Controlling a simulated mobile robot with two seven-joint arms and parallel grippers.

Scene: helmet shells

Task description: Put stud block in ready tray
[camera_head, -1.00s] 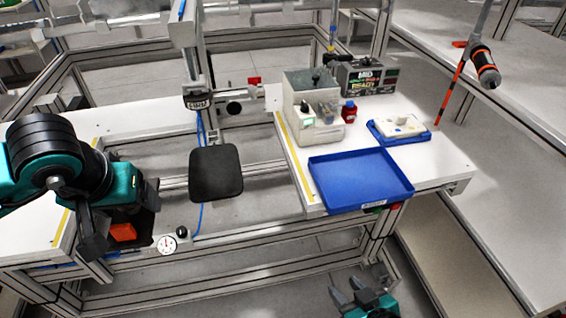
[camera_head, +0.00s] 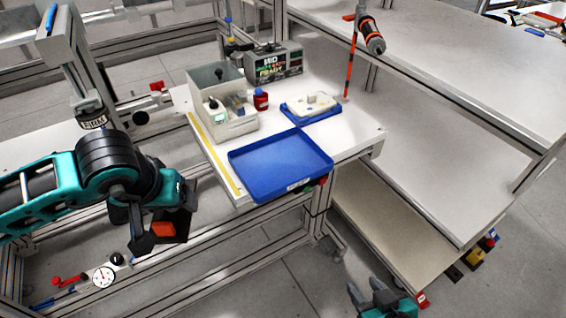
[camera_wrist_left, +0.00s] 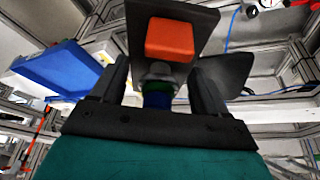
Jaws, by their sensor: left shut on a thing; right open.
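My left gripper (camera_head: 158,218) is shut on a dark plate-like piece with an orange block on its face, which I take to be the stud block (camera_head: 163,230). In the left wrist view, the stud block (camera_wrist_left: 172,38) is beyond the fingertips, with a grey, blue and green stem between the fingers. It is held in the air, left of the workbench. A large, empty blue tray (camera_head: 280,165) with a label on its front rim lies at the bench's front edge; I take it to be the ready tray. My right gripper (camera_head: 366,290) is open and empty, low at the bottom edge.
A grey bin (camera_head: 222,110) with small parts stands left behind the tray, beside a red bottle (camera_head: 261,99). A smaller blue tray (camera_head: 312,111) holds a white part. A display box (camera_head: 275,65) stands behind. An orange-black tool (camera_head: 370,38) hangs at upper right.

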